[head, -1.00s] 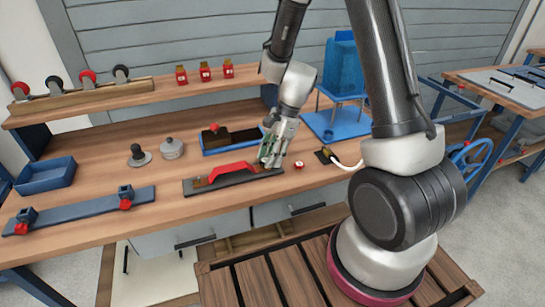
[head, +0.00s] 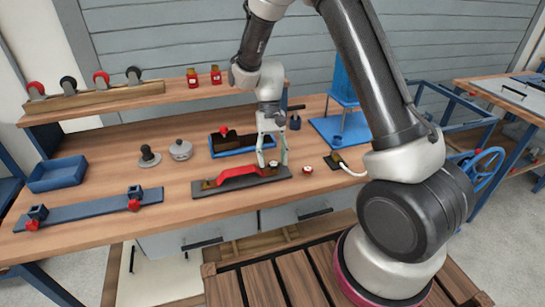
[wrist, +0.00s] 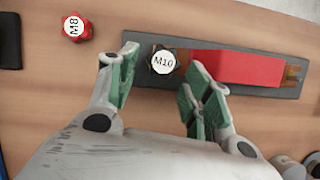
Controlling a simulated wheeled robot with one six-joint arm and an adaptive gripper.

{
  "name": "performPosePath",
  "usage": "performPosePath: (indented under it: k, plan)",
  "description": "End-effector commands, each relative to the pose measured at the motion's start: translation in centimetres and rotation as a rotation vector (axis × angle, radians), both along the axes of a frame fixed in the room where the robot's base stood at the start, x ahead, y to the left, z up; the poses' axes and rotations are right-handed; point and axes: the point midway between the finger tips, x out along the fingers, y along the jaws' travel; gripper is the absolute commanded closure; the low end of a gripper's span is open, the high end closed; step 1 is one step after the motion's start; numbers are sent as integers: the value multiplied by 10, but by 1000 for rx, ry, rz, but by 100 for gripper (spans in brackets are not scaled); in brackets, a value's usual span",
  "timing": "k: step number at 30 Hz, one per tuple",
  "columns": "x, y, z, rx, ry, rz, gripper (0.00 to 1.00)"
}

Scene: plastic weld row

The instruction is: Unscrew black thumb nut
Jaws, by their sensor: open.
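The thumb nut marked M10 (wrist: 162,62) has a white top with a dark rim in the wrist view. It sits at the end of a grey plate (wrist: 285,88) beside a red block (wrist: 236,68). My gripper (wrist: 161,73) is open, its green-padded fingers on either side of the nut's position, apart from it. I cannot tell the fingertips' height above the plate.
A red knob marked M8 (wrist: 76,27) lies loose on the bench beside the plate; it also shows in the head view (head: 307,169). A blue tray (head: 240,152) stands behind the plate. A blue bin (head: 57,174) and a blue rail (head: 90,210) are at left.

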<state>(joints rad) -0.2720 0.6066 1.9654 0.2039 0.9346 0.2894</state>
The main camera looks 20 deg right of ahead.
Motion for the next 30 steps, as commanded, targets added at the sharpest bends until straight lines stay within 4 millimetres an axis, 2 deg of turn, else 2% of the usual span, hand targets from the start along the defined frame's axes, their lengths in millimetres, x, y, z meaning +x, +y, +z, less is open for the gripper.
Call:
performPosePath:
  k: [2, 5, 12, 15, 18, 21, 30]
  plan:
    - [-1, -1, 0, 0, 1, -26, 50]
    - [-4, -5, 0, 1, 2, -225, 50]
    - [-21, -14, 1, 2, 3, -1128, 50]
    - [-26, -16, 0, 3, 3, -1444, 50]
    - [-28, -17, 0, 3, 1, -1635, 50]
    - [-29, -18, 0, 3, 2, -1707, 50]
    - [-27, -16, 0, 2, 2, -1704, 50]
